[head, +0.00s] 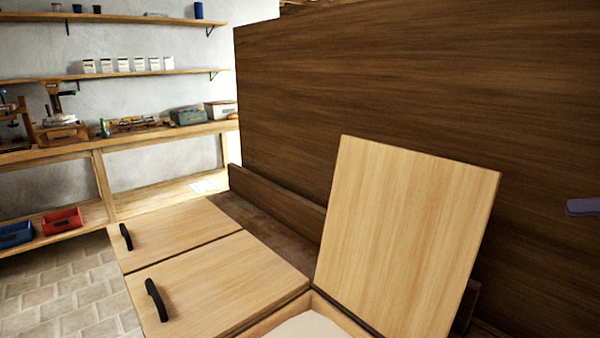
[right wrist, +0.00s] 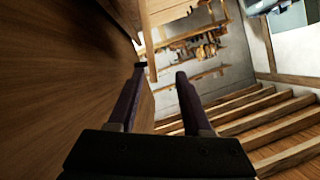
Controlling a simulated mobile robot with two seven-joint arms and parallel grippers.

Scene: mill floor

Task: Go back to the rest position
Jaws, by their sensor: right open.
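My right gripper (right wrist: 159,82) shows in the right wrist view with its two dark purple fingers apart and nothing between them. In the head view only a purple finger part (head: 583,207) shows at the right edge, in front of the dark wood wall. It is to the right of the raised light-wood lid (head: 408,235) and apart from it. That lid stands open over a bin (head: 345,318) with pale contents, cut off by the lower edge. My left gripper is in neither view.
Two shut lids with black handles, a nearer one (head: 225,285) and a farther one (head: 178,232), lie left of the open bin. A tall dark wood wall (head: 400,75) rises behind. A workbench (head: 150,135) and shelves stand far left. The right wrist view shows wooden steps (right wrist: 250,120).

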